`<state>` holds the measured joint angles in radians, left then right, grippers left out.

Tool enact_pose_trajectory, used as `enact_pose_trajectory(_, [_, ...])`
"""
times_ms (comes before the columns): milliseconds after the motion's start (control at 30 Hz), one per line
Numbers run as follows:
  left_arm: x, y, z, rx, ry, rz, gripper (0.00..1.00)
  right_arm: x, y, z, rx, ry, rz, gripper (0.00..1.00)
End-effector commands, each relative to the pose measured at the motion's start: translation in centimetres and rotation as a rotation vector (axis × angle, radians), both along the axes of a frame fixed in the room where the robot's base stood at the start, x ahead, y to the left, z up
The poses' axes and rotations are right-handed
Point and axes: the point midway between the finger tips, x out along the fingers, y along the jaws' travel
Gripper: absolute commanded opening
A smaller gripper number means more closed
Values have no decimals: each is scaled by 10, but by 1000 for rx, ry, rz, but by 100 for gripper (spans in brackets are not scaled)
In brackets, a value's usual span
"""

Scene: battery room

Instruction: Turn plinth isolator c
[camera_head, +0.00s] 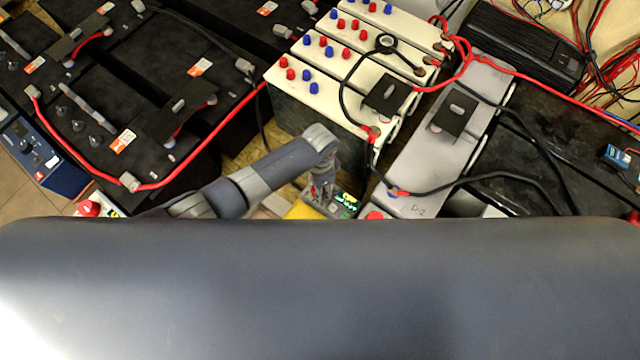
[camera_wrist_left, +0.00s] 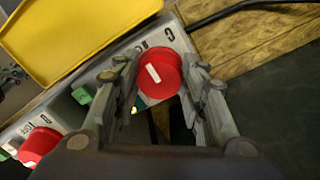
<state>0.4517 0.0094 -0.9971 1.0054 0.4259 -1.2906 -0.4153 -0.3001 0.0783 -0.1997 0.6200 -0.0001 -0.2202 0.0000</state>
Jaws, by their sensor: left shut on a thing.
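A red round knob (camera_wrist_left: 160,78) with a white pointer line sits on a light grey plinth panel (camera_wrist_left: 150,38) in the left wrist view. A dark letter beside it looks like a C, so it seems to be isolator c. My left gripper (camera_wrist_left: 162,90) has its fingers on either side of this knob and is shut on it. The white line is slightly tilted. In the head view my left gripper (camera_head: 322,190) reaches down in the middle; its fingertips and the held knob are hard to make out there. My right gripper is not in view.
A second red knob (camera_wrist_left: 38,147) is on the same panel. A yellow tray-like piece (camera_wrist_left: 75,35) lies close beside the panel. Black batteries (camera_head: 110,90) stand left and cream batteries (camera_head: 330,85) right, with red and black cables. My own grey body fills the head view's foreground.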

Motion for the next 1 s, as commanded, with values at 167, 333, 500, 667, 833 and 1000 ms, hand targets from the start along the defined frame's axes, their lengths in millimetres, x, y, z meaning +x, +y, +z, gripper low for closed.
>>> enact_pose_trajectory(167, [-1,0,-1,2,2,-2,14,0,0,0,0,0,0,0])
enact_pose_trajectory(333, [-1,0,-1,1,1,-1,59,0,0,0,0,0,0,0])
enact_pose_trajectory(500, [0,0,0,0,0,0,59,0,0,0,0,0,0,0])
enact_pose_trajectory(667, [0,0,2,-1,0,0,59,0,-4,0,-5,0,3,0])
enact_pose_trajectory(833, [1,-1,16,-3,-2,0,59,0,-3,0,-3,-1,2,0])
enact_pose_trajectory(1000, [2,0,43,-3,-3,-1,59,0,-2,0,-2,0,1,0])
